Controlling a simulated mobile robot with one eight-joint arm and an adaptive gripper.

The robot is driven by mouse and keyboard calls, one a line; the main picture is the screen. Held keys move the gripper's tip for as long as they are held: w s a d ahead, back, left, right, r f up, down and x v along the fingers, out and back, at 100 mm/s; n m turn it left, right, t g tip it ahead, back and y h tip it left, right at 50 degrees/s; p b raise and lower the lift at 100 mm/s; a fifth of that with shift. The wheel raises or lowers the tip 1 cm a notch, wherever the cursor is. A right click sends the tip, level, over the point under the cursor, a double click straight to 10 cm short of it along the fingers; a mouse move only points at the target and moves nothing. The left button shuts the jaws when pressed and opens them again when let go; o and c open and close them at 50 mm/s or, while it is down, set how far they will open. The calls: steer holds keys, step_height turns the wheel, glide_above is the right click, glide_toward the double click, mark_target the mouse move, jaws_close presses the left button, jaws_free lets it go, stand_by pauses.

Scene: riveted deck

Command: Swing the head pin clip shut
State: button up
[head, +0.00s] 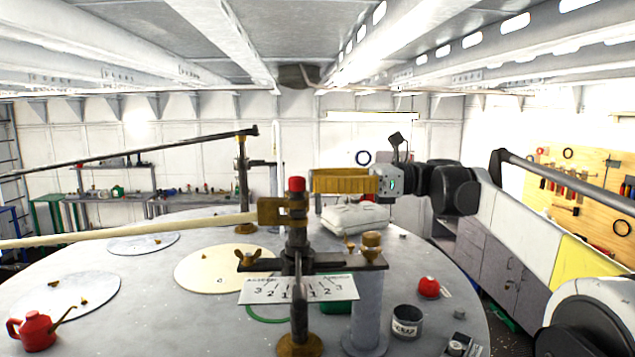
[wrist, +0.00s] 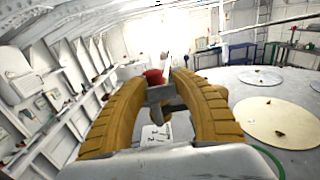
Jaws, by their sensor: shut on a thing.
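A grey upright piece with a red cap (head: 297,184) stands at the brass fitting (head: 270,211) on the front post, where the pale pole (head: 130,231) ends. I take this red-capped piece for the head pin clip; it also shows in the wrist view (wrist: 153,77). My gripper (head: 314,181) reaches in from the right at the cap's height. In the wrist view its yellow ribbed fingers (wrist: 160,90) are drawn in around the grey part below the cap, shut on it. The fingers hide part of the contact, and I cannot tell how far the clip is swung.
Below are a numbered scale plate (head: 300,289) and a crossbar with a brass wing nut (head: 249,258). A second post (head: 243,185) carries a dark pole behind. A white bag (head: 355,218), red ball (head: 428,287), dark tin (head: 407,320) and red oil can (head: 38,328) are on the round table.

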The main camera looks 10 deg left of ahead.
steer(key=m+t+b, duration=0.2)
steer(key=t, duration=0.1)
steer(key=shift+d+f+t, duration=0.15)
steer(key=shift+t, duration=0.15)
steer(key=shift+d+m+t+b, duration=0.1)
steer(key=shift+m+t+b, duration=0.25)
steer(key=shift+m+t, duration=0.95)
steer(key=o, duration=1.2)
steer(key=shift+d, duration=0.1)
steer(key=d, duration=0.4)
steer(key=s+d, duration=0.1)
steer(key=d, duration=0.6)
steer(key=shift+s+d, duration=0.35)
steer(key=shift+d, duration=0.05)
